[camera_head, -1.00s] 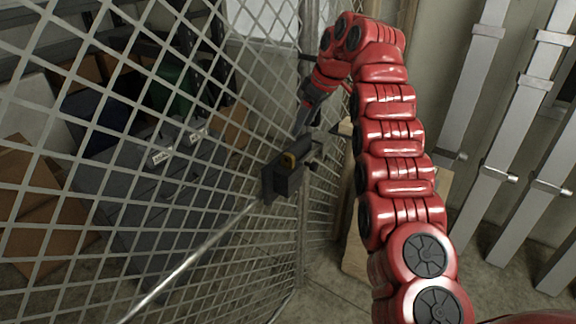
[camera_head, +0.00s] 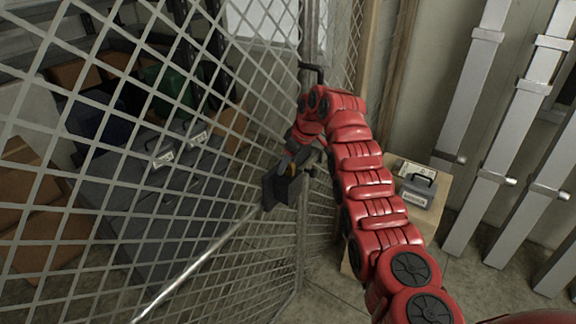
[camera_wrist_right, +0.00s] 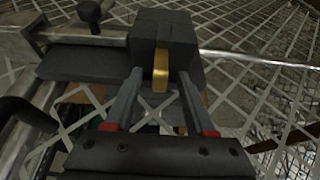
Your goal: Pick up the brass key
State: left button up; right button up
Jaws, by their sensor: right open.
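The brass key (camera_wrist_right: 160,68) stands out from the front of a dark grey lock box (camera_wrist_right: 172,35) in the right wrist view. The lock box also shows on the mesh gate in the head view (camera_head: 272,196). My right gripper (camera_wrist_right: 161,80) is open, with one finger to the left of the key and the other to its right. The fingertips are close to the box face, and I see a gap between each finger and the key. In the head view my right gripper (camera_head: 287,166) partly covers the lock box and key. My left gripper is not in view.
A shiny bar (camera_head: 205,248) runs across the mesh fence (camera_head: 75,210) to the lock box. Behind the mesh are grey cases (camera_head: 150,200) and cardboard boxes. A small grey case (camera_head: 416,192) sits on a wooden stand right of my arm. Metal posts lean at the right wall.

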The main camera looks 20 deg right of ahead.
grip_shut()
dwell(0.5)
